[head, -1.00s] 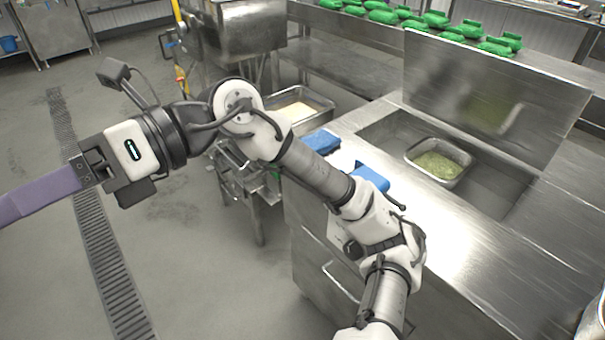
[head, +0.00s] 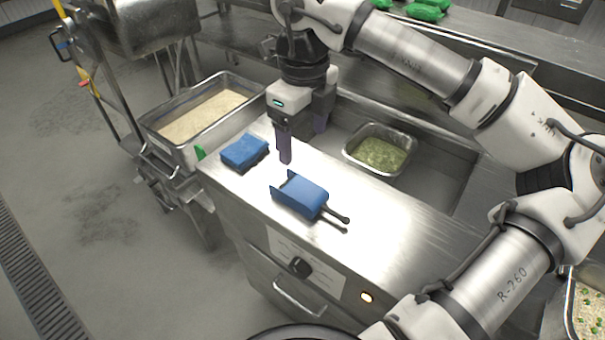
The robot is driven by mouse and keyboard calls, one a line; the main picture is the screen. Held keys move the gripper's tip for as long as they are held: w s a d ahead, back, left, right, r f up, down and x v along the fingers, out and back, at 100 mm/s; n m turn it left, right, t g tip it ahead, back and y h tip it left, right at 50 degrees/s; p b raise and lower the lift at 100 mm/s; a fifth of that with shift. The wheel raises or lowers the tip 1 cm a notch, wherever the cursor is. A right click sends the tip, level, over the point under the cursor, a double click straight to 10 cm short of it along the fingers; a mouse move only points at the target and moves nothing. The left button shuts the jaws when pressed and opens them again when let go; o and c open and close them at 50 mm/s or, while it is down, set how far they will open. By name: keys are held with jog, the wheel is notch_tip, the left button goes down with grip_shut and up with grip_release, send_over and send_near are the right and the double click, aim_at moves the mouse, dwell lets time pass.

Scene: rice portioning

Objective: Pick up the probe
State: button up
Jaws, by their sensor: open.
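My gripper (head: 303,144) points down over the steel counter, with its two purple fingers apart and nothing seen between them. It is behind a blue scoop (head: 302,193) with a dark handle and to the right of a blue sponge-like block (head: 245,151). I cannot make out a probe for certain. A small green item (head: 200,152) shows at the counter's left edge, too small to identify. My gripper and arm hide part of the counter's back.
A pan of green food (head: 379,154) sits in the counter's recess to the right. A tray of pale rice (head: 160,147) stands to the left on a steel stand. Green packs (head: 427,10) lie on the back shelf.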

jog(key=p, duration=0.1)
send_over(303, 190)
jog(key=f, duration=0.8)
jog(key=shift+w+d, duration=0.1)
jog(key=shift+w, duration=0.3)
jog(key=f+p, duration=0.1)
jog(key=f, duration=0.1)
jog(key=s+f+p, duration=0.1)
jog(key=f, duration=0.1)
jog(key=shift+f, duration=0.3)
jog(key=shift+w+f, duration=0.1)
jog(key=shift+f, duration=0.45)
jog(key=c, duration=1.1)
jog(key=shift+o, duration=0.2)
jog(key=shift+r, duration=0.1)
